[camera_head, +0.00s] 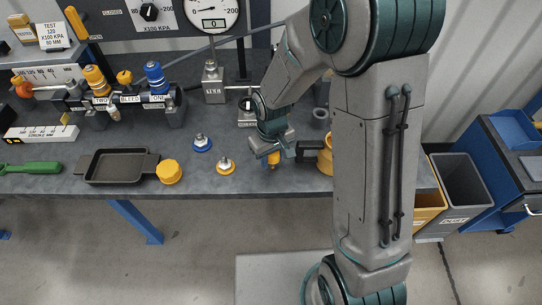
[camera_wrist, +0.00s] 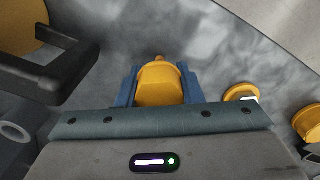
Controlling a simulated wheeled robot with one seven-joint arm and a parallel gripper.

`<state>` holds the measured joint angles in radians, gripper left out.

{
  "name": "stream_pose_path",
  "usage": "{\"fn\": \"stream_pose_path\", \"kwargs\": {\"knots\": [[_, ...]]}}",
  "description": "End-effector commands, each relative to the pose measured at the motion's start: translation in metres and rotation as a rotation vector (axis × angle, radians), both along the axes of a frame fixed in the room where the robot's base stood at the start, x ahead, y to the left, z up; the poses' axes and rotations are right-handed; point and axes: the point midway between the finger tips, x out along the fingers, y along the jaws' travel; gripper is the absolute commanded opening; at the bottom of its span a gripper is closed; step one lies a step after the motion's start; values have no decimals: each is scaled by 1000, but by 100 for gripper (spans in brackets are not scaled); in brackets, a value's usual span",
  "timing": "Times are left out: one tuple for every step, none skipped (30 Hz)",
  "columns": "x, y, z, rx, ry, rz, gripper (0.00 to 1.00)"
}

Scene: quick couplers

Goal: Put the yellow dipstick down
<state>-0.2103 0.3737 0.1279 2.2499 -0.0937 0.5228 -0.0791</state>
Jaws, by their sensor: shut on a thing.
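My gripper (camera_head: 272,156) is near the front edge of the bench, pointing down. It is shut on a yellow piece (camera_wrist: 160,86), which I take for the yellow dipstick. In the wrist view it sits between two blue fingers, with a small rounded knob at its far end. In the head view its yellow end (camera_head: 274,161) shows below the fingers. The rest of it is hidden by the gripper. I cannot tell whether it touches the grey bench top (camera_head: 130,135).
A yellow container (camera_head: 325,156) with a black handle stands close on the right. Farther left are a yellow cap (camera_head: 169,172) and a dark tray (camera_head: 117,167). A gauge stand (camera_head: 213,85) is behind.

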Motion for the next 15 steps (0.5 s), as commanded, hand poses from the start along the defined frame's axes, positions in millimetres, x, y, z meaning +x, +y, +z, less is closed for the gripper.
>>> {"fn": "stream_pose_path", "kwargs": {"knots": [[0,0,-3,0,0,0,6],[0,0,-4,0,0,0,6],[0,0,-3,0,0,0,42],[0,0,-2,0,0,0,50],[0,0,-2,0,0,0,55],[0,0,-2,0,0,0,55],[0,0,-2,0,0,0,55],[0,0,-2,0,0,0,55],[0,0,-2,0,0,0,55],[0,0,-2,0,0,0,55],[0,0,-2,0,0,0,55],[0,0,-2,0,0,0,55],[0,0,-2,0,0,0,55],[0,0,-1,0,0,0,55],[0,0,1,0,0,0,55]]}}
